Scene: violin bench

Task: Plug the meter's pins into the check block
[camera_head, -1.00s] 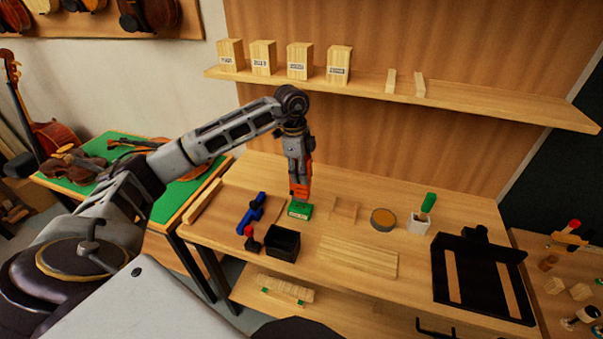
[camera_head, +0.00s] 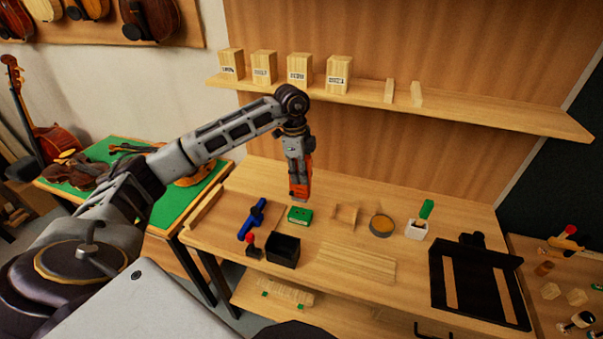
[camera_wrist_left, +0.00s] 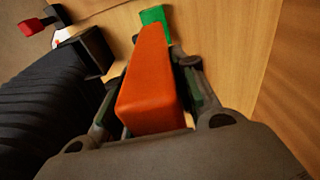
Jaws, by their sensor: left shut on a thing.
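My left gripper (camera_head: 299,176) hangs above the bench and is shut on an orange meter (camera_head: 300,188). In the left wrist view the orange meter (camera_wrist_left: 150,82) sits between the two fingers and points away from the camera. Its pins are not visible. A small green block (camera_head: 299,216), likely the check block, lies on the bench just below the meter's lower end. It also shows in the left wrist view (camera_wrist_left: 154,19), partly behind the meter. The meter appears to be apart from it. My right gripper is not in view.
A blue tool (camera_head: 252,219), a black open box (camera_head: 283,250) and a red-knobbed item (camera_head: 252,243) stand left and in front of the green block. A wooden stand (camera_head: 346,216), a round tin (camera_head: 381,226) and a white cup (camera_head: 416,230) stand to the right.

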